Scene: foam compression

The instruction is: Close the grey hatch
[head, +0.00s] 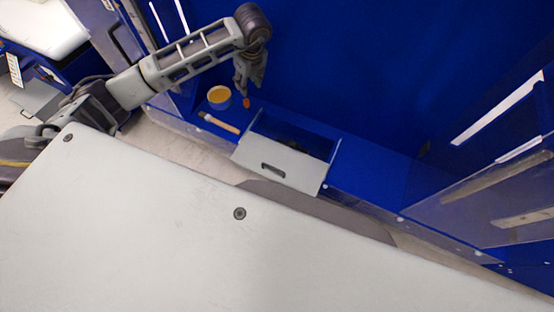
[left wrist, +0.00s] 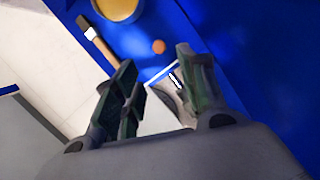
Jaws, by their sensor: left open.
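The grey hatch (head: 278,170) is a flat light-grey panel with a dark slot handle, in the middle of the head view. It lies tilted outward at the front of the blue counter, and the dark blue opening behind it is uncovered. My left gripper (head: 245,90) is above the counter, behind and left of the hatch, apart from it. In the left wrist view its two fingers (left wrist: 160,88) are spread, with a pale-edged grey part visible between them; I cannot tell whether this is the hatch. My right gripper is in neither view.
A yellow-filled tub (head: 219,96), a small orange ball (head: 246,102) and a wooden-handled brush (head: 220,123) sit on the blue counter (head: 375,180) left of the opening. Clear panels (head: 490,200) stand at the right. The counter right of the hatch is bare.

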